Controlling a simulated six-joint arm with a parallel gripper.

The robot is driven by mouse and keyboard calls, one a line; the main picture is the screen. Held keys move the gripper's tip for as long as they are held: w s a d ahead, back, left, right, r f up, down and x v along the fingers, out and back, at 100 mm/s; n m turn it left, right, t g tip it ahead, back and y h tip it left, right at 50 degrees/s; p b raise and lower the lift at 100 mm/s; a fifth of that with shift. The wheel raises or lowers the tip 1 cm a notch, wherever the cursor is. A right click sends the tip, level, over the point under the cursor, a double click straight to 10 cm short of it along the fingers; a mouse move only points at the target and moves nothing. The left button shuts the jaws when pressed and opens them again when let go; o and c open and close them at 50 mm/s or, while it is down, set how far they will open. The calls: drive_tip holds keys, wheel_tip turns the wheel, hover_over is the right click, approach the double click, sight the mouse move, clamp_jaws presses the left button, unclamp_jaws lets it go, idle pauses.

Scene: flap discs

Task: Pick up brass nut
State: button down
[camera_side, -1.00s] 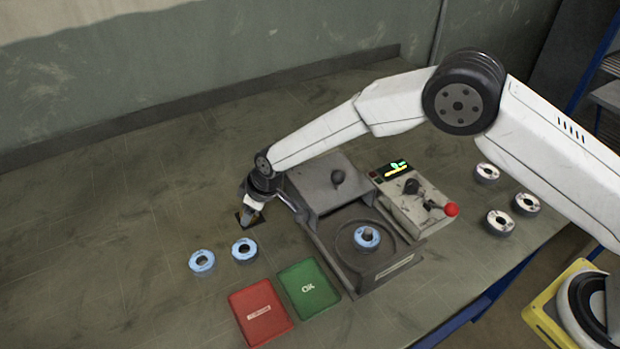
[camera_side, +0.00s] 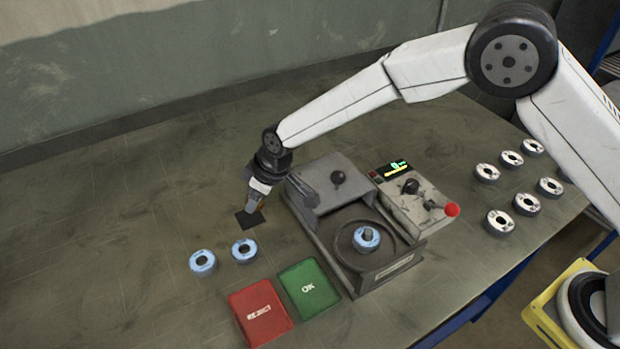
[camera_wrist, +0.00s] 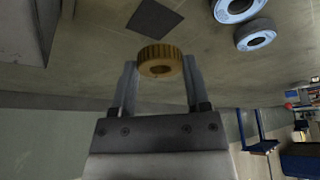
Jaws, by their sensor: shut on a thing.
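The brass nut (camera_wrist: 160,54), a knurled ring with a hole, sits between the two fingers of my gripper (camera_wrist: 160,80) in the wrist view. The fingers are shut on its sides. In the side view my gripper (camera_side: 252,207) is above a dark square pad (camera_side: 250,219) on the table, and the nut is too small to make out there. In the wrist view the dark pad (camera_wrist: 154,18) shows bare, apart from the nut.
Two blue-rimmed discs (camera_side: 244,251) lie in front of the pad. A red tray (camera_side: 250,300) and a green OK tray (camera_side: 308,302) are nearer the front. A machine with a disc on its round plate (camera_side: 366,239) and a control box (camera_side: 415,205) stand to the right. Several discs lie far right.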

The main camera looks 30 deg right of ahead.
sight(261, 204)
drive_tip(key=s+r, duration=0.1)
drive_tip(key=s+d+r, duration=0.1)
drive_tip(key=r, duration=0.1)
drive_tip(key=shift+s+d+r, duration=0.15)
drive_tip(key=shift+s, duration=0.2)
drive_tip(key=s+d+r, duration=0.3)
drive_tip(key=s, duration=0.4)
drive_tip(key=shift+s+d+r, duration=0.25)
drive_tip(key=shift+d+r, duration=0.05)
drive_tip(key=shift+d, duration=0.05)
drive_tip(key=shift+d, duration=0.2)
drive_tip(key=shift+s+d+f+n+g+y, duration=0.3)
drive_tip(key=shift+s+d+n, duration=0.8)
drive_tip(key=shift+d, duration=0.75)
drive_tip(key=shift+s+d+f+n+g+y, duration=0.15)
drive_tip(key=shift+s+d+f+n+g, duration=0.2)
drive_tip(key=shift+s+d+n, duration=1.15)
drive_tip(key=shift+s+d+f+n+g+y, duration=0.3)
drive_tip(key=shift+s+d+n, duration=0.35)
drive_tip(key=shift+d, duration=1.6)
drive_tip(key=shift+s+f, duration=0.1)
